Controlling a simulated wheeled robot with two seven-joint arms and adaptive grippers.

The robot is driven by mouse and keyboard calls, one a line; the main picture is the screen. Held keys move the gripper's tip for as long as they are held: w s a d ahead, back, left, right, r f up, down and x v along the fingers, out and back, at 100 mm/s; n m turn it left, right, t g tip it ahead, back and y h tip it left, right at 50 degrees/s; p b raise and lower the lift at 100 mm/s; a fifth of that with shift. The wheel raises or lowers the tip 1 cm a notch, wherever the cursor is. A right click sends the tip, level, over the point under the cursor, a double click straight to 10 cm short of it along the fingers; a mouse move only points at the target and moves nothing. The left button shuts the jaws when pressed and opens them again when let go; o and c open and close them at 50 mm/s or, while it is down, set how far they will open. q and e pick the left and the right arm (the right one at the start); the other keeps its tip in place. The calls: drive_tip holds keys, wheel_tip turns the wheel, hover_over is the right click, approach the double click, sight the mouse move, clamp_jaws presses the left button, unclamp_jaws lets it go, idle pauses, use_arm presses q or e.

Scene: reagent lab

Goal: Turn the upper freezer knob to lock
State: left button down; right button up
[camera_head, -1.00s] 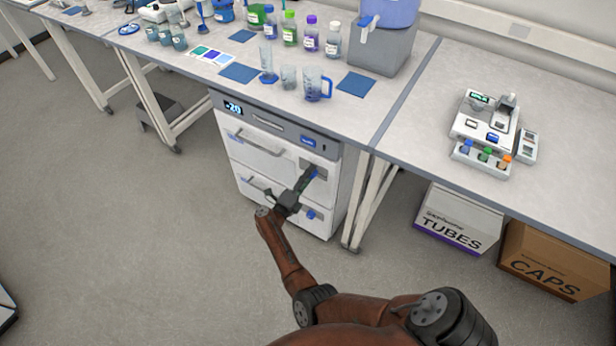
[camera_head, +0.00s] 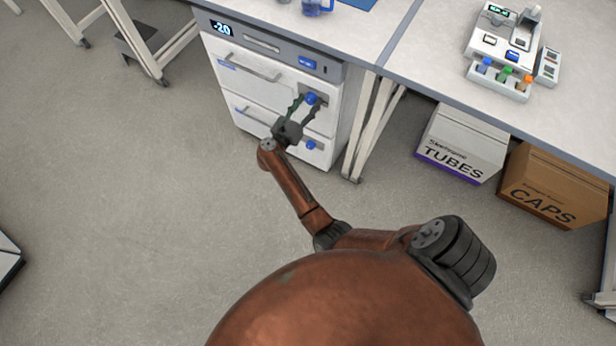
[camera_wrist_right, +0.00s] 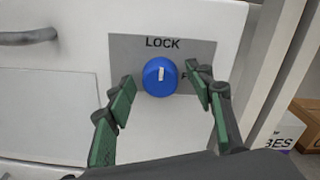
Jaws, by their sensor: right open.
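The white freezer (camera_head: 225,82) stands under the bench with a "-20" display. Its upper knob (camera_head: 311,98) is blue and sits on a grey plate at the right of the upper drawer. In the right wrist view the upper knob (camera_wrist_right: 160,76) has a white mark pointing nearly straight up at the word LOCK; a label at the right is mostly hidden by a finger. My right gripper (camera_head: 307,107) is open, with its green-padded fingers (camera_wrist_right: 159,80) on either side of the knob and visible gaps between. My left gripper is not in view.
A lower blue knob (camera_head: 311,145) is below my right gripper. Drawer handles (camera_head: 250,68) stick out at the left. A TUBES box (camera_head: 462,145) and a CAPS box (camera_head: 553,185) stand under the bench at the right. The floor in front is clear.

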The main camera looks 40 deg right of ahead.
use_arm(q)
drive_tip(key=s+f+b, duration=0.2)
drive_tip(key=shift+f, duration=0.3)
use_arm(e)
drive_tip(key=m, duration=0.6)
drive_tip(key=shift+f, duration=0.2)
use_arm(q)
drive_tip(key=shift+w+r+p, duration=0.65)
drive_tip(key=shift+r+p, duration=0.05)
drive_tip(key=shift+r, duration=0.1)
use_arm(e)
drive_tip(key=v, duration=0.8)
use_arm(q)
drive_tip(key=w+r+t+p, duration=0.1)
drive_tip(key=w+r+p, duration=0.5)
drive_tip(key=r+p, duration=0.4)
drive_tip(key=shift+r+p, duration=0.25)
drive_tip(key=shift+p, duration=0.25)
use_arm(e)
drive_tip(key=s+a+f+m+t+y, duration=0.3)
drive_tip(key=s+f+m+y, duration=0.4)
drive_tip(key=f+m, duration=0.6)
drive_tip(key=s+a+f+m+t+y, duration=0.3)
drive_tip(key=s+f+m+y, duration=0.5)
drive_tip(key=m, duration=1.2)
wheel_tip(320, 180, down, 5)
drive_tip(key=s+a, duration=0.1)
drive_tip(key=s, duration=0.2)
drive_tip(key=shift+a+m, duration=0.25)
drive_tip(key=shift+m, duration=0.05)
